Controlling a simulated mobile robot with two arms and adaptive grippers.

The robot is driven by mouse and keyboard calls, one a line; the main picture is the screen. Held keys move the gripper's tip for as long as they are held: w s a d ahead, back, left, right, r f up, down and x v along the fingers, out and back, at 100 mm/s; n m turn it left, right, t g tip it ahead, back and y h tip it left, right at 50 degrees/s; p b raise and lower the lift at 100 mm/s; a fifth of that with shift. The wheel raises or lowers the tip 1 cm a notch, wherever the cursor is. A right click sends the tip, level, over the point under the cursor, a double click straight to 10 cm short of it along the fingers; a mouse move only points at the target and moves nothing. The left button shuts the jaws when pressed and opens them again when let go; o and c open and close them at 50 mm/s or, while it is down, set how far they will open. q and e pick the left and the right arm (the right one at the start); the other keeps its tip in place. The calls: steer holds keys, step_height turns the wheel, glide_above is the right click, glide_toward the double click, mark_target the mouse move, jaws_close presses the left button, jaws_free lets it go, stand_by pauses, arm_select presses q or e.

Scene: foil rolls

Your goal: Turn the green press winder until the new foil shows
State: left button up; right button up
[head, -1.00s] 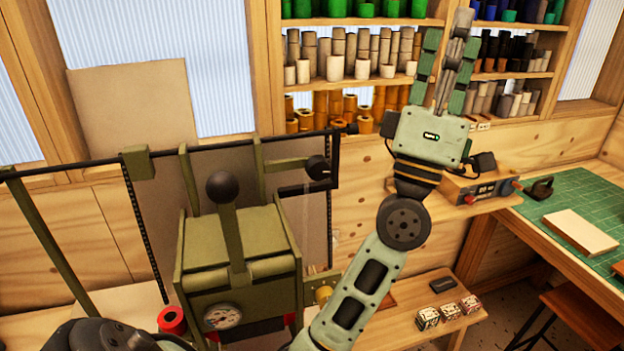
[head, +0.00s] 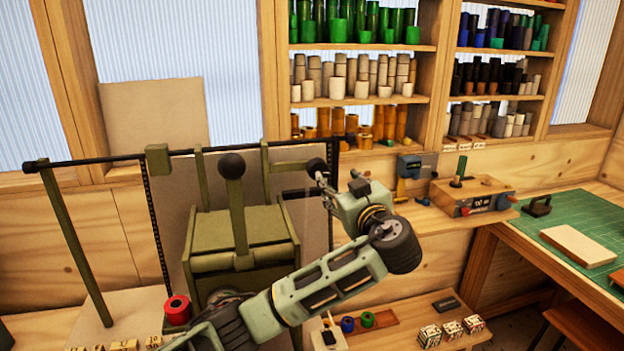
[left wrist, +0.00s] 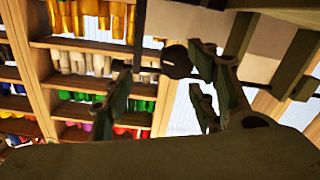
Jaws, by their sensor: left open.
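The green press (head: 243,228) stands at the centre-left of the head view, with a black ball-topped lever (head: 232,168) upright in front. A dark round winder knob (head: 315,166) sits at the right end of its upper frame. My left gripper (head: 322,180) is at the knob, with its arm crossing in front of the press. In the left wrist view my gripper (left wrist: 165,90) has its fingers apart, and a dark round knob (left wrist: 177,62) shows between them; I cannot tell whether they touch it. A plain grey-brown sheet (head: 170,212) hangs behind the press.
Shelves of foil rolls (head: 365,75) fill the back wall. A wooden box with a green post (head: 470,193) sits on the right ledge. A green cutting mat (head: 590,228) covers the right table.

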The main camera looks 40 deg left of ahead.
mark_target(322, 172)
arm_select(q)
steer(key=shift+n+g+y, duration=0.3)
steer(key=shift+n+y, duration=0.3)
steer(key=p+x, duration=0.1)
steer(key=x, duration=0.1)
steer(key=s+p+x, duration=0.1)
steer(key=x, duration=0.2)
steer(key=a+p+x, duration=0.1)
steer(key=p+x, duration=0.1)
steer(key=x, duration=0.1)
steer(key=shift+s+r, duration=0.2)
steer(key=shift+w+a+f, duration=0.1)
steer(key=shift+w+f, duration=0.05)
